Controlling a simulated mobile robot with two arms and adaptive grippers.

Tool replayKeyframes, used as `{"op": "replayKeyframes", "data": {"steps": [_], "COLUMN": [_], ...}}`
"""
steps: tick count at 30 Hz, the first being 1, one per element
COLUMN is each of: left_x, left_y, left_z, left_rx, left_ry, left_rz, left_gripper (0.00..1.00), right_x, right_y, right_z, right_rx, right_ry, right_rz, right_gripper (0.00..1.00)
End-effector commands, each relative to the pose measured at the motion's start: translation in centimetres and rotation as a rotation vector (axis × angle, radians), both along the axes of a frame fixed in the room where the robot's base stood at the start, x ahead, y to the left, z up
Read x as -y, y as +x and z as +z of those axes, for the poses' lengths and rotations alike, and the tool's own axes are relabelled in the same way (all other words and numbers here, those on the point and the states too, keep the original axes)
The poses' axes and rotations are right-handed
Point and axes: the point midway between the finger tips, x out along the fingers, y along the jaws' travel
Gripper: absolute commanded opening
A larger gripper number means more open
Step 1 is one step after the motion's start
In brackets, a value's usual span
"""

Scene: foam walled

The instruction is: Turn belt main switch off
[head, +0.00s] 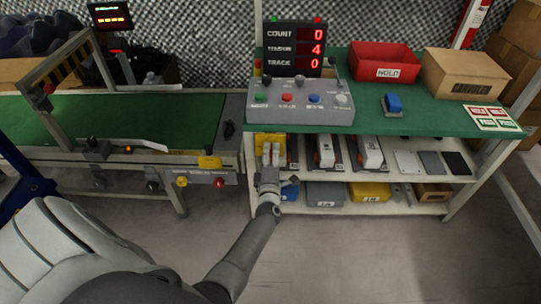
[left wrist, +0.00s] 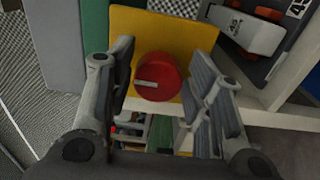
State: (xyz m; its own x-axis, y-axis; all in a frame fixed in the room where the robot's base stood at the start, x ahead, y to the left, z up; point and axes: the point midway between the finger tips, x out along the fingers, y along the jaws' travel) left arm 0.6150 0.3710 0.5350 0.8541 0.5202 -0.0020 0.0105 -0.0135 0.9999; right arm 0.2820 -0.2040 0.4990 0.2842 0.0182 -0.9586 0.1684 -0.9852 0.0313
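The main switch is a red round knob (left wrist: 158,77) on a yellow plate (left wrist: 190,36), seen in the left wrist view. A pale mark on the knob lies nearly level, toward its left side. In the head view the yellow plate (head: 268,139) is under the front left corner of the green-topped table; the knob is hidden behind my gripper. My left gripper (head: 271,156) is right in front of the plate. In the left wrist view its fingers (left wrist: 162,66) are spread on either side of the knob, with gaps showing. My right gripper is not in view.
A grey control box (head: 301,103) with coloured buttons stands above, below a counter display (head: 295,48). A green conveyor belt (head: 120,120) is at left. A red bin (head: 384,60), a cardboard box (head: 464,74) and a blue item (head: 392,104) are on the table. Shelves below hold several parts.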

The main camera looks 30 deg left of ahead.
Motion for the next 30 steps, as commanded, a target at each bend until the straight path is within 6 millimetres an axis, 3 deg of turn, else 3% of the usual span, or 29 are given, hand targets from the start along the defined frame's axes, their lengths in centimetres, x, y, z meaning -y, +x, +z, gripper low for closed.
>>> {"op": "replayKeyframes", "data": {"steps": [14,24,30], "left_x": [0.2,2.7,3.7], "left_y": [-0.6,-4.7,-6.2], "left_z": [-0.1,0.0,0.0], "left_rx": [0.001,0.0,0.001], "left_ry": [-0.001,-0.001,-0.001], "left_rz": [0.002,0.002,0.002], "left_gripper": [0.59,0.59,0.59], "right_x": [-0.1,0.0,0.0], "right_y": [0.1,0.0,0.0], "right_z": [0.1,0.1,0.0], "right_rx": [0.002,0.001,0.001], "right_ry": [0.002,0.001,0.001], "right_rz": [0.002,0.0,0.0], "right_gripper": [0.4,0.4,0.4]}}
